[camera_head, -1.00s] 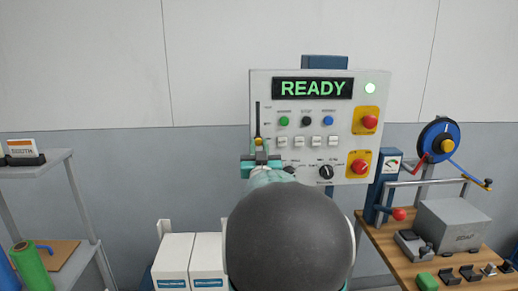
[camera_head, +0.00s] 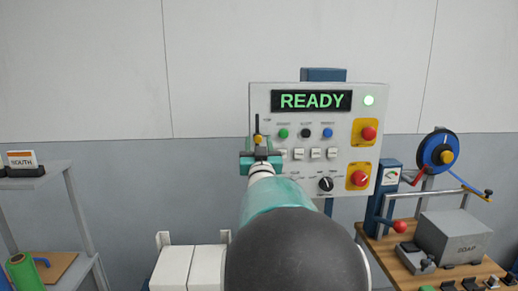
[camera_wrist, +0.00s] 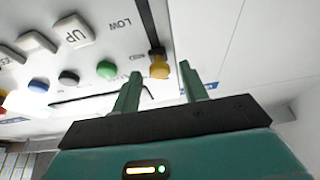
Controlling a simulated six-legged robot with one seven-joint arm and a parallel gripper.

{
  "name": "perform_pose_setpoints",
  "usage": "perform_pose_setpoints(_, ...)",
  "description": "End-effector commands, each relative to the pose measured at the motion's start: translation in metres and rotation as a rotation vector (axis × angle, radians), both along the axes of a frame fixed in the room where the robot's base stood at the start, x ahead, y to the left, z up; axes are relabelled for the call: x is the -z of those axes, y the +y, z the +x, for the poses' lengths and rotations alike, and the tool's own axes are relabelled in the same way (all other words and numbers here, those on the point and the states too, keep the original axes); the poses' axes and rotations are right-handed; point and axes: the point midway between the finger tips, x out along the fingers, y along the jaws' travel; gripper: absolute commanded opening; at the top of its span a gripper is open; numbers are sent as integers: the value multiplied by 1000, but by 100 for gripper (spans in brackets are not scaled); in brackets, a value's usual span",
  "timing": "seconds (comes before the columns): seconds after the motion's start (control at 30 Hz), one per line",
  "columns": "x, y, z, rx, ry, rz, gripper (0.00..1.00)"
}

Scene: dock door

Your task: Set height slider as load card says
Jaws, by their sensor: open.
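The height slider is on the left part of the white control panel (camera_head: 317,170). Its yellow knob (camera_head: 258,139) sits on a dark vertical track (camera_head: 257,124), level with the button row or slightly lower. In the wrist view the knob (camera_wrist: 159,67) appears between my two green fingertips, and a "LOW" mark lies beside the track (camera_wrist: 148,20). My gripper (camera_head: 261,155) is open at the slider, just below the knob in the head view. It hides the lower track. I cannot tell whether the fingers touch the knob. I cannot make out a load card.
The panel display (camera_head: 311,101) reads "READY". A wooden bench (camera_head: 408,268) stands right; a shelf with a "SOUTH" card (camera_head: 21,159) stands left.

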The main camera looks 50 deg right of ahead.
Motion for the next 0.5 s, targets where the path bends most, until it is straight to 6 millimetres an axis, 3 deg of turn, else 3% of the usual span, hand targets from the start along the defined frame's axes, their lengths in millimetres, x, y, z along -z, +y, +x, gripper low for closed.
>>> perform_pose_setpoints(0.17,5,10,-9,0,-1,1,44)
perform_pose_setpoints(0.5,33,60,-53,0,-1,1,44)
